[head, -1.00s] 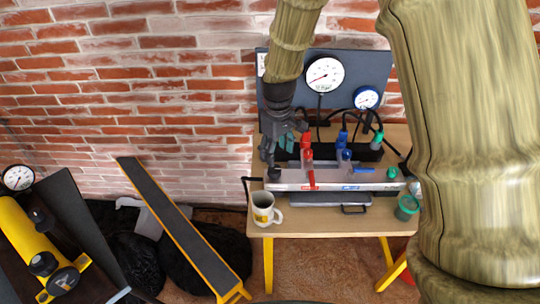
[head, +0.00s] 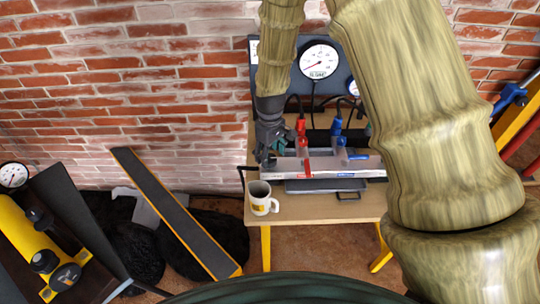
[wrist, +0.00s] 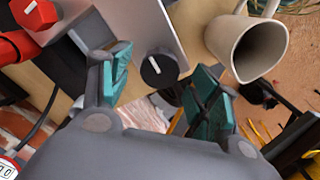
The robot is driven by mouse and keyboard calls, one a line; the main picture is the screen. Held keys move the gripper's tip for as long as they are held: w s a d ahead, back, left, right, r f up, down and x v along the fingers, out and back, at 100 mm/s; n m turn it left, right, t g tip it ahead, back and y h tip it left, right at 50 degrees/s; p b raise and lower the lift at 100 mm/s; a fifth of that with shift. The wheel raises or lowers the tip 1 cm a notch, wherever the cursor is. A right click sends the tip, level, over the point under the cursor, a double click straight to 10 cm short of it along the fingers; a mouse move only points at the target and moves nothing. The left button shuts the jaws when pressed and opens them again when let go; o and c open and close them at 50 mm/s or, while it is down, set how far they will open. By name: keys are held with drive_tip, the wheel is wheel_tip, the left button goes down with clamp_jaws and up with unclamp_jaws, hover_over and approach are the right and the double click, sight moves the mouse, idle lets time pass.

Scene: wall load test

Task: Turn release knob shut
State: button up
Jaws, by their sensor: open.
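The release knob (wrist: 159,68) is round and black with a white pointer line. In the wrist view it sits on the light grey end of the manifold (wrist: 133,22), between my finger pads but further off along the view. My gripper (wrist: 163,88) is open, with one teal pad on each side of the knob in the picture; I see no contact. In the head view my gripper (head: 270,146) hangs over the left end of the manifold (head: 320,168); the knob there is largely hidden beside the dark fingers.
A mug (head: 262,198) stands on the wooden table (head: 310,210) just in front of the knob end; it is close in the wrist view (wrist: 245,45). Red (head: 301,130) and blue (head: 338,128) valve fittings rise from the manifold. A gauge board (head: 290,87) stands behind.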

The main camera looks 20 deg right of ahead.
drive_tip(key=shift+f, duration=1.1)
drive_tip(key=shift+c, duration=0.2)
drive_tip(key=c, duration=1)
